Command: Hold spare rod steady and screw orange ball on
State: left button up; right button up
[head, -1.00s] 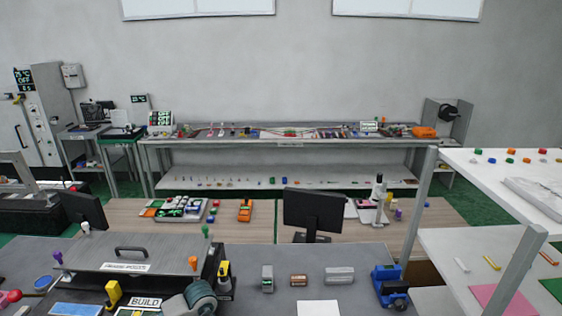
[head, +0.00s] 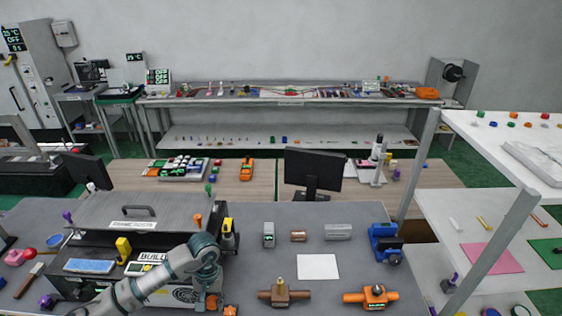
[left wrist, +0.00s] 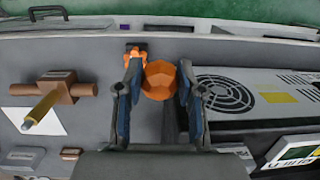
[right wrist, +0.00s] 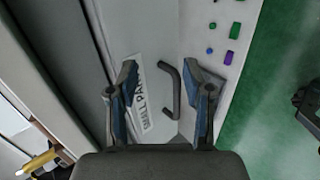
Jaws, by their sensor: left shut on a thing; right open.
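An orange faceted ball (left wrist: 160,80) sits between the fingertips of my left gripper (left wrist: 158,76) in the left wrist view, and the gripper is shut on it. In the head view my left gripper (head: 212,299) points down beside the dark bench unit, low in the picture. A brown fixture (head: 284,295) with an upright, yellow-tipped rod (head: 281,284) stands to its right, apart from it. The rod (left wrist: 42,109) also shows at left in the left wrist view. My right gripper (right wrist: 165,75) is open and empty; it is outside the head view.
White paper (head: 318,266), small blocks and a blue device (head: 385,243) lie behind. A small orange object (left wrist: 135,53) is near the left fingers. A grey handle (right wrist: 170,88) lies beyond the right fingers.

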pick_arm(q)
jog(key=shift+a+r, duration=0.15)
jog(key=shift+a, duration=0.05)
jog(key=shift+r, duration=0.1)
pick_arm(e)
jog(key=w+a+r+n+t+y, duration=0.15)
jog(key=r+n, duration=0.25)
jog(key=r, duration=0.4)
jog(key=w+a+r+n+t+h, duration=0.1)
jog(key=w+a+r+n+t, duration=0.2)
jog(key=r, duration=0.4)
pick_arm(q)
jog(key=shift+d, duration=0.25)
pick_arm(e)
jog(key=n+t+y, duration=0.2)
jog(key=n+y, duration=0.5)
jog(key=n, duration=0.9)
send_near(281, 291)
jog(key=shift+w+f, duration=0.1)
jog(key=shift+w, duration=0.15)
pick_arm(q)
jog(key=shift+f+b, duration=0.65)
jog(key=shift+f, duration=0.3)
pick_arm(e)
jog(key=x, duration=1.1)
jog(key=shift+f, duration=0.1)
jog(key=shift+c, duration=0.2)
grip_shut()
